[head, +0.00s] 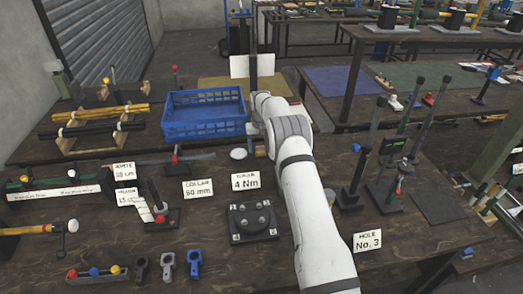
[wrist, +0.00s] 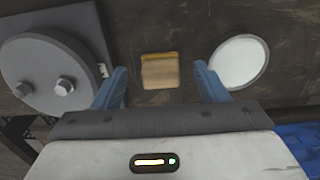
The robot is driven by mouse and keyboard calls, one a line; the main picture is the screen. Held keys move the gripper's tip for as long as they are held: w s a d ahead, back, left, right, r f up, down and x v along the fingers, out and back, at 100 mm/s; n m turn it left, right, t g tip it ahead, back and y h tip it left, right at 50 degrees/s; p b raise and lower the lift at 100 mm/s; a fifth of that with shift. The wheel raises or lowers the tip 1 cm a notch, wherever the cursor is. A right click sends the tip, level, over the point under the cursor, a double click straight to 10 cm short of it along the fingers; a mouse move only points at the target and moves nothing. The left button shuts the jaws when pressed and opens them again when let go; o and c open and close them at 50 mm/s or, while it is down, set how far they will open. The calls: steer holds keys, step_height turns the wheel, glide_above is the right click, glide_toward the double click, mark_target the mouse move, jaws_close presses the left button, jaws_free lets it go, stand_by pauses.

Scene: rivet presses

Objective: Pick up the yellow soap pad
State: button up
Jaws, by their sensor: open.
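The yellow soap pad (wrist: 160,74) is a small tan block with a yellow strip along its upper edge in the wrist view. It lies on the dark wooden bench top. My gripper (wrist: 160,84) is open, with one blue finger on the left of the pad and one on the right. There is a gap between the pad and each finger. The fingers appear to be short of the pad or above it; the height is hard to tell.
A white disc (wrist: 239,62) lies close right of the pad, and a grey round bolted fixture (wrist: 60,75) stands left. The head view shows a blue crate (head: 205,128) behind, label cards such as the 4 Nm card (head: 246,181), and upright lever stands (head: 360,165) at right.

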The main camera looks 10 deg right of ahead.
steer(key=shift+f, duration=0.9)
steer(key=c, duration=1.1)
